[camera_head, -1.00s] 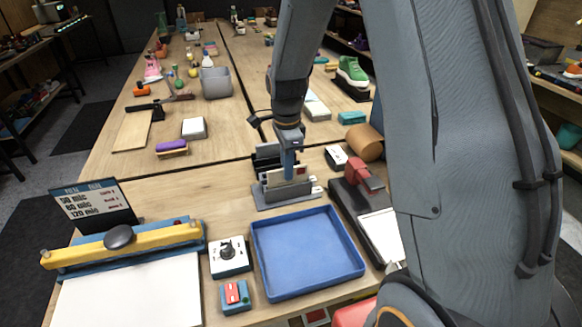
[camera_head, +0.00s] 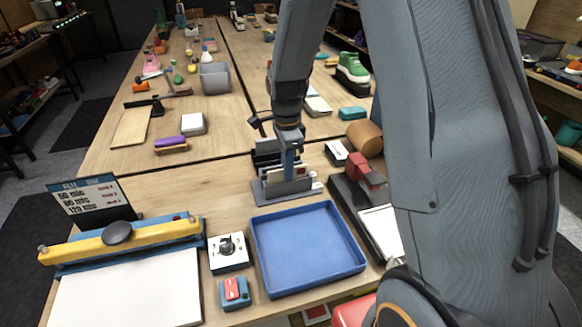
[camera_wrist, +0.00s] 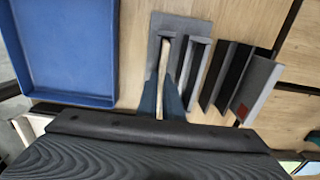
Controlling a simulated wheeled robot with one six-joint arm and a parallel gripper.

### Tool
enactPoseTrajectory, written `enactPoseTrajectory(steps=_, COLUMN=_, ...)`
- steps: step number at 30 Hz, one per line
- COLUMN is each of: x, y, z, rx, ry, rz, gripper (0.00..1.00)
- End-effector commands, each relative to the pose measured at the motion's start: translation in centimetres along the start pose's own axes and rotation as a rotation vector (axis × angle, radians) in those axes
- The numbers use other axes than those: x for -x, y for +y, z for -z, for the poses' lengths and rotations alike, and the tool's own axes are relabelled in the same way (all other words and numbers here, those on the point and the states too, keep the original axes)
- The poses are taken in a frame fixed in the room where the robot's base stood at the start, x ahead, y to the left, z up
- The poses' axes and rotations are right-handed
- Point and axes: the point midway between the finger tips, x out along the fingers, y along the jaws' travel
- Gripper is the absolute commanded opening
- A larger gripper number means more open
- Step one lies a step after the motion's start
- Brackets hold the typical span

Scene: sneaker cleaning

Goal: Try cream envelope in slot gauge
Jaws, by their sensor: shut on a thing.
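My gripper (camera_head: 288,168) is shut on the cream envelope, seen over the grey slot gauge (camera_head: 290,192) behind the blue tray. The envelope (camera_head: 299,173) is upright, its lower part hidden by the gauge's front wall. In the wrist view the envelope (camera_wrist: 164,72) shows edge-on as a thin pale strip between my two dark fingers (camera_wrist: 162,95). It lines up with the left slot of the gauge (camera_wrist: 157,24), between grey upright walls. How deep it sits in the slot cannot be told.
A dark divider rack (camera_head: 265,152) stands close behind the gauge. The blue tray (camera_head: 307,288) lies empty in front. A dial box (camera_head: 228,252) and a yellow-barred sealer (camera_head: 130,240) are to the left. A black-and-red device (camera_head: 365,190) stands to the right.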

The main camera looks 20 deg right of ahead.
Motion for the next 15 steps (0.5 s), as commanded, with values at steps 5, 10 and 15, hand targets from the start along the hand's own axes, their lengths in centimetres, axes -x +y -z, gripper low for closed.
enactPoseTrajectory(steps=5, x=-0.27, y=0.00, z=0.00, rx=0.000, ry=0.000, rz=0.000, gripper=0.00)
enactPoseTrajectory(steps=10, x=-0.24, y=0.00, z=0.00, rx=0.000, ry=0.000, rz=0.000, gripper=0.28)
enactPoseTrajectory(steps=15, x=-0.24, y=0.00, z=0.00, rx=0.000, ry=0.000, rz=0.000, gripper=0.28)
